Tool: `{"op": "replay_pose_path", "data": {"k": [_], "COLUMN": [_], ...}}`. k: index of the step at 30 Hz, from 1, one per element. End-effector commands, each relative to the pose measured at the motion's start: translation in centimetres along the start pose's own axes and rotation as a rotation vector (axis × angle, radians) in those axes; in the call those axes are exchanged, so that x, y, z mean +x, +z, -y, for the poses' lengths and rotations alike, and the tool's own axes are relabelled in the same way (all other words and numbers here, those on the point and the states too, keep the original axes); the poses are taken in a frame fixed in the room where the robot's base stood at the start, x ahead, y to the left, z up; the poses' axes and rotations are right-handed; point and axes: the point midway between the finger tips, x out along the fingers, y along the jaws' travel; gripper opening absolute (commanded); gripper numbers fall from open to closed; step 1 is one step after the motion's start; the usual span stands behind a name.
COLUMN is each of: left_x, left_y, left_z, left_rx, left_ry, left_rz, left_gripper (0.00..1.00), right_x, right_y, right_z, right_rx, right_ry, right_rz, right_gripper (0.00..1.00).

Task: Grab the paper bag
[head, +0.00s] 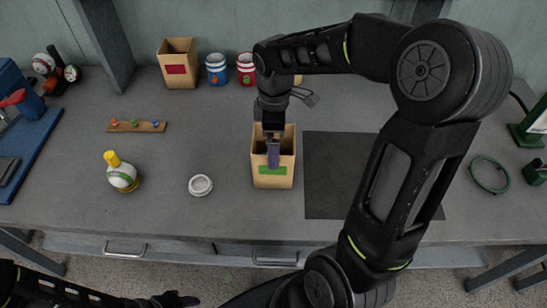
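An open-topped tan paper bag with a green label (272,182) stands upright near the middle of the table. My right gripper (272,158) points down at this bag's open top, and its fingers overlap the bag's mouth and upper front. Its finger gap is hard to make out, and I cannot tell whether it grips the bag's wall. A second tan bag with a red label (178,80) stands upright at the back. My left gripper (180,299) is low at the bottom left, in front of the table and away from both bags; its fingers are too dark to read.
A dark mat (330,170) lies right of the green-labelled bag, partly behind my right arm. A white round lid (200,186) and a yellow-topped bottle (122,172) are to the left. A blue can (216,70) and a red can (246,70) stand behind.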

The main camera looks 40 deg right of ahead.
Motion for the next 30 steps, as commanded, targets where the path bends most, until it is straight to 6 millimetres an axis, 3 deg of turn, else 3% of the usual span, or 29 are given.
{"op": "replay_pose_path", "data": {"k": [11, 21, 30], "left_x": [-0.1, -1.0, -0.9], "left_y": [0.0, 0.1, 0.1], "left_z": [0.0, -0.3, -0.3], "left_rx": [0.0, -0.002, -0.003], "left_ry": [0.0, -0.003, -0.004], "left_rz": [0.001, 0.003, 0.003], "left_gripper": [0.49, 0.49, 0.49], "right_x": [0.4, 4.8, 5.3], "right_y": [0.0, -0.1, -0.2], "right_z": [0.0, 0.0, -0.1], "right_rx": [0.0, 0.001, 0.001], "right_ry": [-0.002, -0.004, 0.0], "right_rz": [0.001, 0.002, 0.0], "right_gripper": [1.0, 1.0, 1.0]}}
